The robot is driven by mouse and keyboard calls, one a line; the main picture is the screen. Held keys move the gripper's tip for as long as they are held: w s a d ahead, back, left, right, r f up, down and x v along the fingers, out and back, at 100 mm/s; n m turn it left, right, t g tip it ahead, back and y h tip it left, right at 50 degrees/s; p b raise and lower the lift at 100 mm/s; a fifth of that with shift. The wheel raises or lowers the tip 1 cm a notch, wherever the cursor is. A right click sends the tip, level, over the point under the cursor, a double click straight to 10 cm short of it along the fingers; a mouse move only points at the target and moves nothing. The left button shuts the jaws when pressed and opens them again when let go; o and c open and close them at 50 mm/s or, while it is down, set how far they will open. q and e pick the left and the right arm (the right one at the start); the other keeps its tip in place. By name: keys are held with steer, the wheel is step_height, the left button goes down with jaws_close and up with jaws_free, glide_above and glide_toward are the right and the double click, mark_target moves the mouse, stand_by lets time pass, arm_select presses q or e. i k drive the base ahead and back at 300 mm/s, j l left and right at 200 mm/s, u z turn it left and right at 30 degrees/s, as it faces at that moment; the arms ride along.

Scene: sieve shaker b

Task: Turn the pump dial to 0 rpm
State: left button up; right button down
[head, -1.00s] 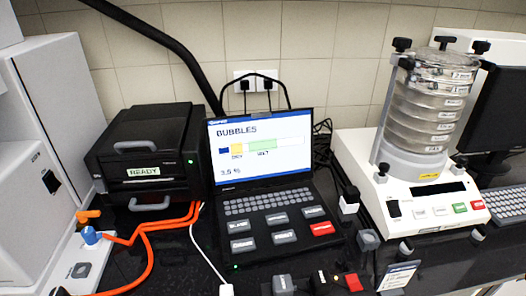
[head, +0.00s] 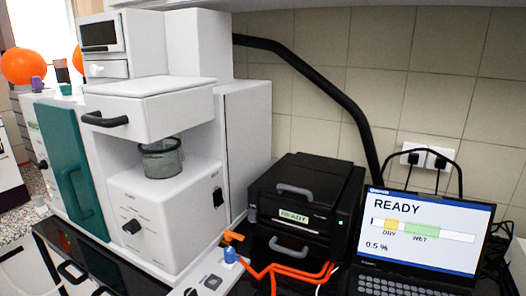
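A white box (head: 208,278) with orange tubes sits at the lower middle, left of the black unit. It carries a blue knob (head: 230,256), an orange part (head: 233,237) and a grey button (head: 212,282). A black dial (head: 131,226) is on the front of the tall white machine (head: 150,205). I cannot read any rpm marks, and cannot tell for certain which of these is the pump dial. Neither of my grippers is in view.
The black unit (head: 303,205) shows a READY label. The laptop (head: 425,235) shows READY and 0.5 %. A glass vessel (head: 161,160) stands in the white machine's bay. A teal-doored unit (head: 68,165) is at left. Orange tubes (head: 290,275) run along the bench.

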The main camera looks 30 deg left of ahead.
mark_target(133, 226)
steer(key=u, duration=1.7)
